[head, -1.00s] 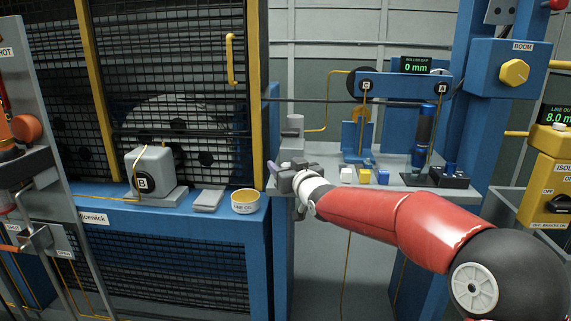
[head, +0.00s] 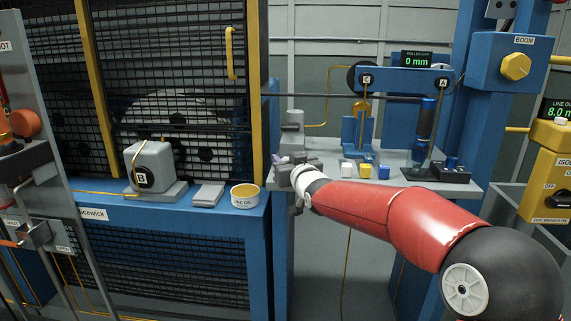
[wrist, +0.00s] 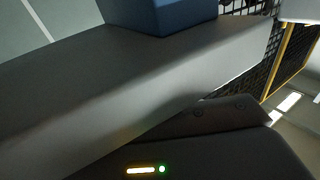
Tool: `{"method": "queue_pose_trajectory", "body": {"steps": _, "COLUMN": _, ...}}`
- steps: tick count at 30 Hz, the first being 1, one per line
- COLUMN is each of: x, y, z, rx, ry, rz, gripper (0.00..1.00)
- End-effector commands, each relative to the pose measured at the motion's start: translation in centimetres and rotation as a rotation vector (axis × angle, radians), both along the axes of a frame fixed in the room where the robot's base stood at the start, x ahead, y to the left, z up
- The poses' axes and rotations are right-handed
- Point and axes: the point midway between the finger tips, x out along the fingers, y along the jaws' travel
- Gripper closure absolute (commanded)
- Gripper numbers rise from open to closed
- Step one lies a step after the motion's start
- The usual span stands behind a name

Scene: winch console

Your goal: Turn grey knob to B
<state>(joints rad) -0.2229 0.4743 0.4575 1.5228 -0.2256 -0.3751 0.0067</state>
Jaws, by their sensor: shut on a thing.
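My gripper (head: 279,166) is at the left end of the grey bench (head: 325,150), in front of a grey upright fitting (head: 292,133). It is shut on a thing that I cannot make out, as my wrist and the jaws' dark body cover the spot. A small lilac piece shows at the far end of the jaws. No grey knob shows clearly in either view. The wrist view shows a grey edge, a blue block (wrist: 165,12) and a dark housing with lights, but no fingertips.
White, yellow and blue cubes (head: 366,170) lie right of my wrist. A blue frame (head: 405,80) with discs rises behind them.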

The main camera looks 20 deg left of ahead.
Motion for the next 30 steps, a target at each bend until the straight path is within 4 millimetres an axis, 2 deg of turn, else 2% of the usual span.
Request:
{"method": "queue_pose_trajectory", "body": {"steps": 5, "x": -0.23, "y": 0.28, "z": -0.34, "rx": 0.002, "ry": -0.004, "rz": -0.065, "gripper": 0.89}}
{"method": "queue_pose_trajectory", "body": {"steps": 18, "x": 0.04, "y": -0.11, "z": 0.65, "rx": -0.004, "ry": -0.001, "rz": -0.330, "gripper": 0.89}}
{"method": "queue_pose_trajectory", "body": {"steps": 30, "x": 0.30, "y": -0.68, "z": 0.08, "rx": -0.001, "ry": -0.003, "rz": -0.597, "gripper": 0.89}}
